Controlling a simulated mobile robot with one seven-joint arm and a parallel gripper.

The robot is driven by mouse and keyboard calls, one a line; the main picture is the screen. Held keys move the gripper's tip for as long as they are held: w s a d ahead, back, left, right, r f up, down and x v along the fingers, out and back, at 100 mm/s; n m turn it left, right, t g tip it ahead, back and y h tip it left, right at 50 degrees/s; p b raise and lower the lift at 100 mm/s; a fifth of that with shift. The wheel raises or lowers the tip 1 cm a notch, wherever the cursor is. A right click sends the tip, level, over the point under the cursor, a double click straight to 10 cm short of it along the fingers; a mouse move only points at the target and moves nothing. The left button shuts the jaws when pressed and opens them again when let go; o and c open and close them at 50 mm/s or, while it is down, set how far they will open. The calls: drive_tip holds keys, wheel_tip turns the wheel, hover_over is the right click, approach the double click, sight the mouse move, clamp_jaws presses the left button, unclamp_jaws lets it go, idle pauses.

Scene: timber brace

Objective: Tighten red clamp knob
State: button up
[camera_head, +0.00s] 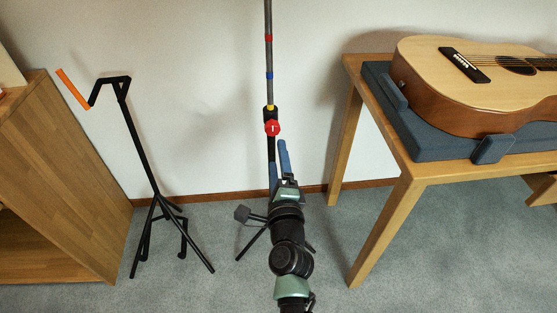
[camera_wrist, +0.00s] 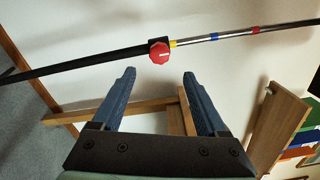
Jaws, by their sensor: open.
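The red clamp knob (camera_head: 272,128) sits on the upright pole in the middle of the head view, where the thick black lower tube (camera_head: 271,147) meets the thinner grey rod (camera_head: 268,52). A white mark shows on its face. In the wrist view the red knob (camera_wrist: 159,53) lies ahead of the fingertips, roughly midway between them. My gripper (camera_wrist: 159,75) is open with its two blue fingers apart and nothing between them. In the head view my gripper (camera_head: 279,148) is just below the knob, apart from it as far as I can tell.
A wooden table (camera_head: 407,205) with a guitar (camera_head: 470,85) on a dark blue cradle (camera_head: 430,146) stands at the right. A black stand (camera_head: 140,150) with an orange piece (camera_head: 72,88) stands at the left beside a wooden cabinet (camera_head: 60,190). A white wall is behind the pole.

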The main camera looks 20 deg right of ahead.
drive_tip(key=shift+v, duration=1.05)
drive_tip(key=w+a+r+n+t+y, duration=0.15)
drive_tip(key=a+r+n, duration=0.25)
drive_tip(key=r, duration=0.5)
drive_tip(key=a+r+n+t+y, duration=0.1)
drive_tip(key=a+r+n+t, duration=0.2)
drive_tip(key=r, duration=0.7)
drive_tip(key=a+r+n+t+y, duration=0.15)
drive_tip(key=a+r+n, duration=0.3)
drive_tip(key=r, duration=0.45)
drive_tip(key=s+a+r+n+t+y+p, duration=0.1)
drive_tip(key=s+a+r+n+t, duration=0.15)
drive_tip(key=s+r+n, duration=0.8)
drive_tip(key=s+a+r+n+t+p, duration=0.1)
drive_tip(key=s+a+r+n+t, duration=0.15)
drive_tip(key=s+r, duration=0.95)
drive_tip(key=w+r+p, duration=0.2)
drive_tip(key=r+p, duration=1.3)
drive_tip(key=r, duration=0.2)
drive_tip(key=w+a+r+g+p, duration=0.1)
drive_tip(key=w+r+p, duration=0.2)
drive_tip(key=r+p, duration=1.3)
drive_tip(key=shift+r, duration=0.85)
